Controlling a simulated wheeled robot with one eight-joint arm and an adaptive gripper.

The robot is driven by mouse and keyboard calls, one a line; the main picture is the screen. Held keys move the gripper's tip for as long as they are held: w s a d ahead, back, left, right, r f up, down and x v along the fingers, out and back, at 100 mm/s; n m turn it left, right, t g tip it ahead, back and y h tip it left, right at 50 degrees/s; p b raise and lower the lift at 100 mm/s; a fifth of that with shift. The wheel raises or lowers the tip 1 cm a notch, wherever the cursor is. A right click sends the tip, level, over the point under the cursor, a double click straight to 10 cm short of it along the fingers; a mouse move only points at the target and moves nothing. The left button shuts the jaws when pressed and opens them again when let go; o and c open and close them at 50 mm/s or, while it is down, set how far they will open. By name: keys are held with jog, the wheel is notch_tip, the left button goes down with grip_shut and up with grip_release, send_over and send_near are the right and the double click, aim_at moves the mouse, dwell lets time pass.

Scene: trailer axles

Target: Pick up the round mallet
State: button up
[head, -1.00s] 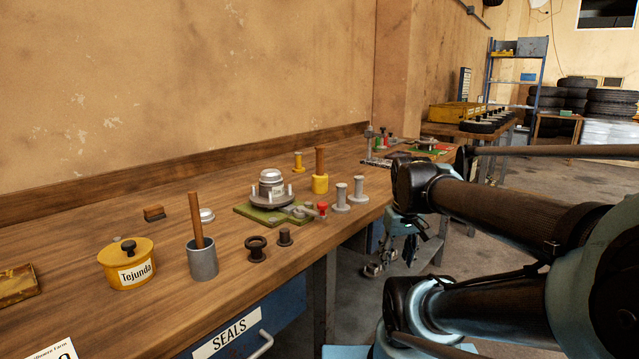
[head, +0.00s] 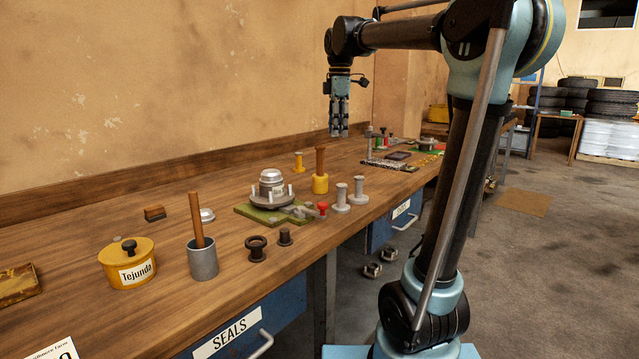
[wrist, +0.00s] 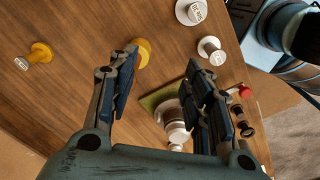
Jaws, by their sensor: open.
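Two things with upright wooden handles stand on the bench: one with a yellow round head (head: 320,184) beyond the hub, and one with a grey cylinder (head: 203,262) at the front. I cannot tell for sure which is the round mallet. My gripper (head: 339,133) points down, open and empty, above the bench near the yellow-headed one. In the wrist view the yellow head (wrist: 143,50) shows beside the left finger of my gripper (wrist: 163,72), partly hidden by it. The grey cylinder does not show clearly there.
A hub (head: 271,188) sits on a green plate (head: 250,213). Two grey flanged pins (head: 341,200), a red-topped part (head: 322,209) and dark bushings (head: 257,250) stand near it. A yellow flanged pin (head: 298,162) is farther back. A yellow lidded pot (head: 127,264) stands front left.

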jog(key=w+a+r+n, duration=0.3)
jog(key=w+a+r, duration=0.1)
jog(key=a, duration=0.1)
send_near(320, 165)
jog(key=shift+n, duration=0.3)
jog(key=f, duration=0.1)
jog(key=w+f, duration=0.1)
jog(key=f, duration=0.1)
jog(key=w+f, duration=0.1)
jog(key=f, duration=0.1)
jog(key=shift+d+f, duration=0.1)
jog(key=shift+s+f, duration=0.1)
jog(key=shift+f, duration=2.65)
grip_shut()
